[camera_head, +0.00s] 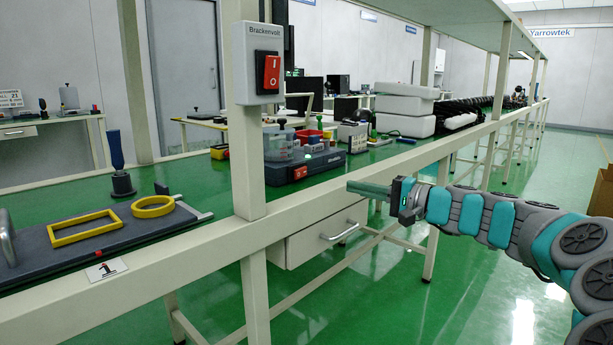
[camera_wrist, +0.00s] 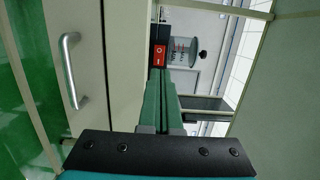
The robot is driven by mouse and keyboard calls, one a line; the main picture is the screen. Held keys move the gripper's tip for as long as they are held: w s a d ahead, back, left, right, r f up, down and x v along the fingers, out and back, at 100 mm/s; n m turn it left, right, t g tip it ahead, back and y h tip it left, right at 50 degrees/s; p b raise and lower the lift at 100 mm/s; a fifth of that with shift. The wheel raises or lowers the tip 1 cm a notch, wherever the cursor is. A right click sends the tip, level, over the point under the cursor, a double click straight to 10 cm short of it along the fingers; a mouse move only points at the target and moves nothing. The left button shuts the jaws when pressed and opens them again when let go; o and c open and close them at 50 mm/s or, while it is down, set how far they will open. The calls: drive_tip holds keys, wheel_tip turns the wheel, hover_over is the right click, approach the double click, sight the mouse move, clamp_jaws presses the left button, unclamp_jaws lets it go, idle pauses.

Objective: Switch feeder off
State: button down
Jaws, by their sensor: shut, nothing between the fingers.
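The likely feeder (camera_head: 320,167) is a dark-based machine with a clear tub on top, on the green bench left of my gripper. A red switch (camera_head: 299,173) is on its front, and a small green light shows above it. In the wrist view a red switch (camera_wrist: 158,55) appears just beyond my fingertips, beside a round clear tub (camera_wrist: 180,50). The switch's rocker position is too small to tell. My gripper (camera_head: 352,187) is shut and empty, pointing left in front of the bench's front rail. It also shows in the wrist view (camera_wrist: 157,75), its green fingers together.
A grey box (camera_head: 258,60) labelled Brackenvolt, with a larger red rocker switch, is on a bench post. A drawer (camera_head: 325,232) with a metal handle is below the rail. White cases (camera_head: 405,105) stand farther back. A yellow frame (camera_head: 85,228) lies at left.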

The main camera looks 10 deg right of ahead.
drive_tip(key=shift+a, duration=0.1)
approach(296, 175)
drive_tip(key=x, duration=0.6)
drive_tip(key=shift+w+a, duration=0.25)
drive_tip(key=shift+w, duration=0.05)
drive_tip(key=shift+a, duration=0.1)
idle(0.3)
drive_tip(key=shift+a+f+h+b, duration=0.15)
drive_tip(key=shift+h+b, duration=0.15)
drive_tip(key=shift+b, duration=0.15)
drive_tip(key=shift+w+m+t, duration=0.15)
drive_tip(key=shift+m+t, duration=0.15)
